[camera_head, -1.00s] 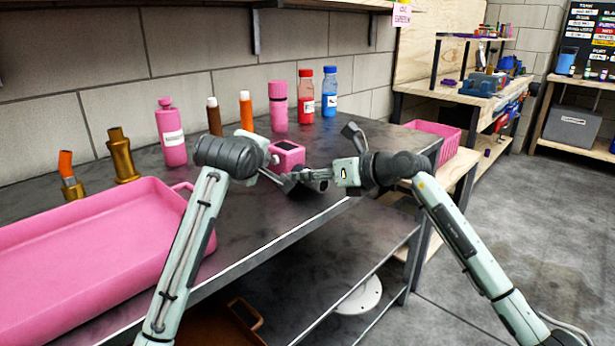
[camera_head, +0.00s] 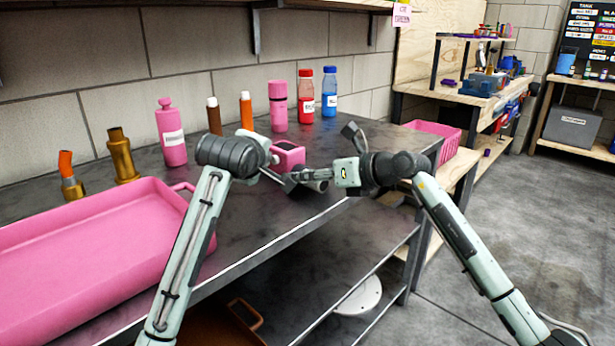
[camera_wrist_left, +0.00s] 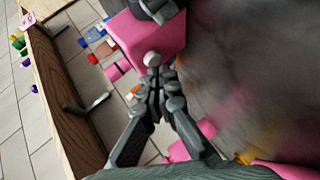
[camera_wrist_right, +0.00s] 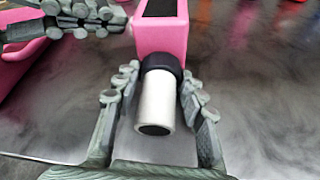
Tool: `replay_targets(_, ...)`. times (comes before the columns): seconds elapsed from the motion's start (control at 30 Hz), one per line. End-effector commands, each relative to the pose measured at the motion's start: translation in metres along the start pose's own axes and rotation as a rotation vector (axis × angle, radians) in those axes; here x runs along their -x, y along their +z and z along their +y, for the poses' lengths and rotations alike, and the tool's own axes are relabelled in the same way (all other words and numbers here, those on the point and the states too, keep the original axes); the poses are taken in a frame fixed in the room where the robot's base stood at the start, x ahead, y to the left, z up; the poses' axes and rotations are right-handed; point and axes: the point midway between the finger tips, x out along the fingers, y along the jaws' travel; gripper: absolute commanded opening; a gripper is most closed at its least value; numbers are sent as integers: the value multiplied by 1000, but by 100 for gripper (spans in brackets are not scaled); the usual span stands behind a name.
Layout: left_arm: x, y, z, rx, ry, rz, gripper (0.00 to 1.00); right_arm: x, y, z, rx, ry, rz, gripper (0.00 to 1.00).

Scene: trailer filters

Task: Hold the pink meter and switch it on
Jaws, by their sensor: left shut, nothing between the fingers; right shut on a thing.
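The pink meter (camera_head: 289,153) is a boxy body with a dark screen, held over the dark workbench. In the right wrist view the meter (camera_wrist_right: 161,38) has a black collar and a pale cylinder below it. My right gripper (camera_wrist_right: 155,90) is shut on the meter, its fingers on both sides near the collar. My left gripper (camera_wrist_left: 153,88) is shut and empty. Its fingertips are at a round pale knob (camera_wrist_left: 152,59) on the meter; I cannot tell whether they touch it. The left gripper also shows beside the meter in the right wrist view (camera_wrist_right: 108,20).
A large pink tray (camera_head: 183,198) lies on the left of the bench. Bottles, including a pink one (camera_head: 171,135), a red one (camera_head: 306,100) and a blue one (camera_head: 329,95), stand along the wall. A pink basket (camera_head: 440,130) is at the right end.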

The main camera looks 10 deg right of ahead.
Motion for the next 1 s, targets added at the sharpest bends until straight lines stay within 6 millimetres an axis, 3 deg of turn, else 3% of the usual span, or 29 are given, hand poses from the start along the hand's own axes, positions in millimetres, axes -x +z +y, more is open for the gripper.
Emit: replay_targets(1.0,-6,5,4,0,0,-1,0,0,-1,0,0,1,1,4)
